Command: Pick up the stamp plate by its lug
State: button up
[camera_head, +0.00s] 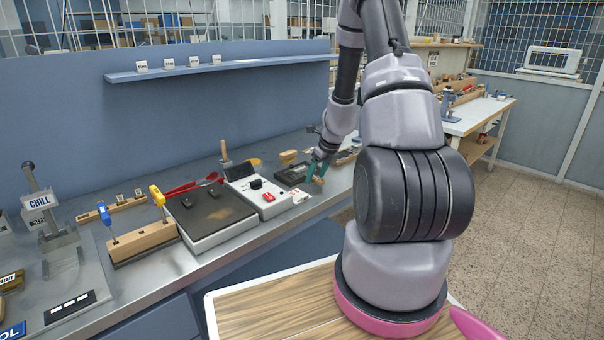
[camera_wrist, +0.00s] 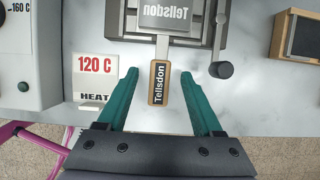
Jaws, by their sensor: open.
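The stamp plate (camera_wrist: 165,14) is grey and marked "Tellsdon". It lies on a dark grey press or holder (camera_wrist: 118,18) at the top of the wrist view. Its lug (camera_wrist: 158,84) is a tan, wood-coloured tab with a black "Tellsdon" label, and it points toward my gripper. My gripper (camera_wrist: 158,75) has two teal fingers. They stand open on either side of the lug, with a clear gap on both sides. In the head view my gripper (camera_head: 318,170) is small at the far part of the bench, and the lug is hard to make out there.
A white "120 C HEAT" sign (camera_wrist: 95,76) stands left of the fingers. A dark knobbed lever (camera_wrist: 221,70) is close to the right finger. A white control box (camera_head: 262,197) and a dark-topped hot plate (camera_head: 212,220) are nearer on the bench. A wooden-framed box (camera_wrist: 298,38) is at right.

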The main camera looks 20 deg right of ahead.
grip_shut()
dwell(1.4)
